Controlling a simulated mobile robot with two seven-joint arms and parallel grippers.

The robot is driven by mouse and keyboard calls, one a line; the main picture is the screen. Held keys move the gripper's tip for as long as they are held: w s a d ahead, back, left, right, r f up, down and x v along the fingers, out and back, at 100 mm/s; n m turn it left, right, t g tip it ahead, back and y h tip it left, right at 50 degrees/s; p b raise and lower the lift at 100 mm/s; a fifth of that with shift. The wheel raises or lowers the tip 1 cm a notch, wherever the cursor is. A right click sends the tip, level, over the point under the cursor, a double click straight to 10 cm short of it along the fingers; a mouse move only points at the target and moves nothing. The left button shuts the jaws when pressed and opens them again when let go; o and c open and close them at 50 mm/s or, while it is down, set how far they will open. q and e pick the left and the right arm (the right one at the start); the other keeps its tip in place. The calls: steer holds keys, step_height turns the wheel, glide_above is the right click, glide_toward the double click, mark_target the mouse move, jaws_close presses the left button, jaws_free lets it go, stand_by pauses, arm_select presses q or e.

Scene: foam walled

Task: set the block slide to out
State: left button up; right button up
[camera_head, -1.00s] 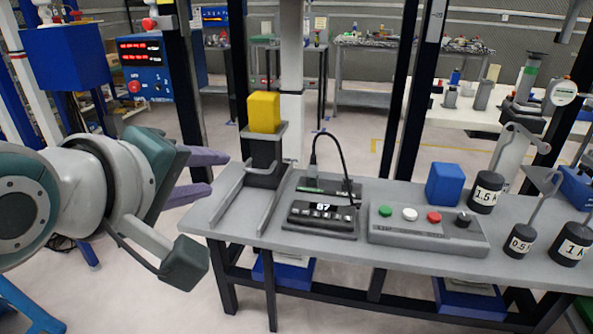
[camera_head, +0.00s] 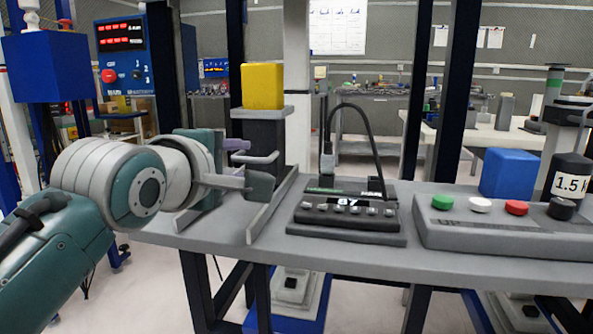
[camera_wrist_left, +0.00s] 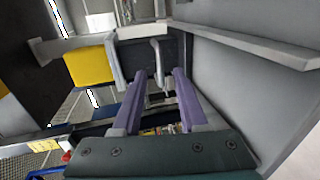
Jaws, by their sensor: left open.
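The block slide (camera_head: 262,128) is a dark upright block with a grey top plate, at the far end of two grey rails (camera_head: 270,207) on the bench. A yellow block (camera_head: 263,86) sits on its top plate. A grey bar handle (camera_head: 256,158) sticks out of its front. My left gripper (camera_head: 249,166) is open at the handle. In the left wrist view, the handle (camera_wrist_left: 157,62) lies in line with the gap between the purple fingers (camera_wrist_left: 160,76); I cannot tell whether they touch it. The yellow block (camera_wrist_left: 88,67) shows at the left there. My right gripper is not in view.
Right of the rails on the grey bench (camera_head: 330,258) stands a black keypad device (camera_head: 345,213) with a looping cable. Beyond it are a button box (camera_head: 500,235), a blue block (camera_head: 508,173) and a 1.5 weight (camera_head: 570,178). The near ends of the rails are clear.

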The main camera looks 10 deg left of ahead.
mark_target(249, 160)
arm_select(q)
steer(key=shift+b+x, duration=0.85)
steer(key=shift+x, duration=1.55)
steer(key=shift+c, duration=0.4)
jaws_close()
